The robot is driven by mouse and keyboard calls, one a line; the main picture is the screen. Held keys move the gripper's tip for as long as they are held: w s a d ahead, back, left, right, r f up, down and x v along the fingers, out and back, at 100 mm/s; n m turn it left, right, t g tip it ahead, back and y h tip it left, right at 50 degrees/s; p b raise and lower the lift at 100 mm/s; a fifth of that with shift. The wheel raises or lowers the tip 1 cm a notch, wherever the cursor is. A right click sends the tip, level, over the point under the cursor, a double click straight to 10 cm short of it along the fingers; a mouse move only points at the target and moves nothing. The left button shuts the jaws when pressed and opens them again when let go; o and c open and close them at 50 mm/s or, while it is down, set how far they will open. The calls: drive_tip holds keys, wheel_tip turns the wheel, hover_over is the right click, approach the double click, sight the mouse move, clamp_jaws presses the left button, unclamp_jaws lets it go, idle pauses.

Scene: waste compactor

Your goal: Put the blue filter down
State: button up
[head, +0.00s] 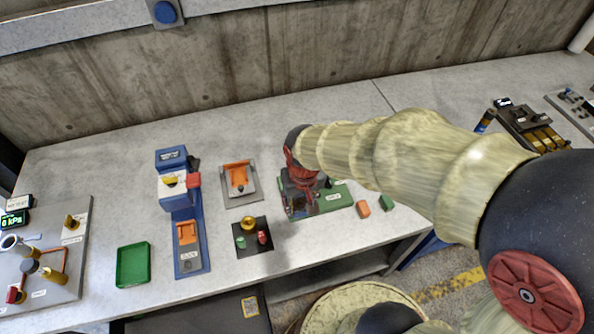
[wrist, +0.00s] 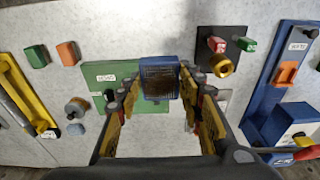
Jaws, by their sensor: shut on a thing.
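My gripper (wrist: 160,86) is shut on the blue filter (wrist: 159,66), a blue-framed block with a dark ribbed face, held between the fingertips in the wrist view. In the head view my gripper (head: 304,200) is low over the left part of a green board (head: 335,199) on the bench, and the filter cannot be made out behind it. The green board (wrist: 100,76), with a white label, lies behind and left of the filter in the wrist view. I cannot tell whether the filter touches the board.
An orange block (head: 363,209) and a green block (head: 387,203) lie right of the board. A black plate (head: 267,245) with coloured knobs, a grey plate with an orange bracket (head: 239,178), a blue press-like station (head: 191,262) and a green tray (head: 133,265) stand left. The bench's front edge is close.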

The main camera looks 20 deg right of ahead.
drive_tip(key=shift+w, duration=0.35)
drive_tip(key=w+d+f, duration=0.1)
drive_tip(key=w+f, duration=0.1)
drive_tip(key=w, duration=0.1)
drive_tip(key=w+d+f+b, duration=0.1)
drive_tip(key=w+d+f, duration=0.1)
drive_tip(key=w+f, duration=0.1)
drive_tip(key=w+d+f+b, duration=0.1)
drive_tip(key=w+d+f, duration=0.1)
drive_tip(key=w, duration=0.3)
drive_tip(key=shift+w+f, duration=0.25)
drive_tip(key=shift+f, duration=0.4)
drive_tip(key=shift+w+d+f, duration=0.25)
drive_tip(key=shift+w+f, duration=0.15)
drive_tip(key=shift+f, duration=0.2)
wheel_tip(320, 180, down, 3)
drive_tip(key=shift+w+f+b, duration=0.1)
drive_tip(key=shift+w+b, duration=0.05)
drive_tip(key=shift+b, duration=0.35)
drive_tip(key=shift+f, duration=0.1)
drive_tip(key=shift+s+f+b, duration=0.2)
drive_tip(key=shift+f+b, duration=0.15)
drive_tip(key=shift+f, duration=0.2)
drive_tip(key=o, duration=1.2)
drive_tip(key=shift+f, duration=0.15)
drive_tip(key=shift+c, duration=0.2)
